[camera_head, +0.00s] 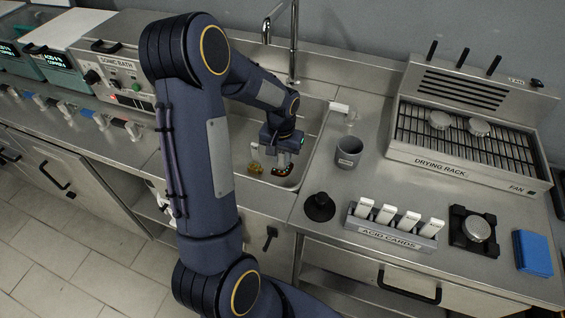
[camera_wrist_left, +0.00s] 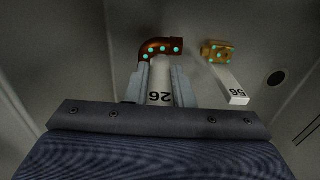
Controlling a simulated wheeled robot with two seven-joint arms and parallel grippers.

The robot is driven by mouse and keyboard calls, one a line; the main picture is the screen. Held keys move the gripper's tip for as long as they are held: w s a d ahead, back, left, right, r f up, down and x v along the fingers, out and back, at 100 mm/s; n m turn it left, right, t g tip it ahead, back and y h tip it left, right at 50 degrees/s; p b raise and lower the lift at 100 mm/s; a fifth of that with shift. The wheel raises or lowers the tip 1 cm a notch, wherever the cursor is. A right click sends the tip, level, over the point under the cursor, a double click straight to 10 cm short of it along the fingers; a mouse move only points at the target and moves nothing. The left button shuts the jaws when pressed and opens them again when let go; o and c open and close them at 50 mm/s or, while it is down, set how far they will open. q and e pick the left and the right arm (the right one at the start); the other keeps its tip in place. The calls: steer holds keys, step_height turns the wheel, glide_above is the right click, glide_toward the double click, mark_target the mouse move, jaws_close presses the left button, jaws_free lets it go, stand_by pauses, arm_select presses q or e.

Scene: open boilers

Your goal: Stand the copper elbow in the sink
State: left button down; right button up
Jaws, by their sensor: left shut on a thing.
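The copper elbow (camera_wrist_left: 160,47) is a bent, brown-orange pipe piece with green spots, fixed to a white numbered tag (camera_wrist_left: 159,88). My left gripper (camera_wrist_left: 159,76) is shut on this tag, with one finger on each side of it. In the head view my left gripper (camera_head: 286,150) is down inside the steel sink (camera_head: 314,118), and the copper elbow (camera_head: 282,171) shows just below it, low in the basin. I cannot tell whether the elbow touches the sink floor. My right gripper is not in view.
A brass fitting (camera_wrist_left: 216,52) with its own white tag (camera_wrist_left: 233,86) is in the sink beside the elbow, near the drain (camera_wrist_left: 277,78). The faucet (camera_head: 293,45) rises behind. A grey cup (camera_head: 348,152), black stand (camera_head: 319,207) and acid-card holder (camera_head: 395,224) stand to the right.

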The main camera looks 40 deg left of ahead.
mark_target(283, 170)
arm_select(q)
steer(key=shift+w+d+f, duration=0.1)
steer(key=shift+f, duration=1.6)
steer(key=shift+f, duration=0.15)
steer(key=c, duration=1.3)
jaws_free()
steer(key=shift+o, duration=0.2)
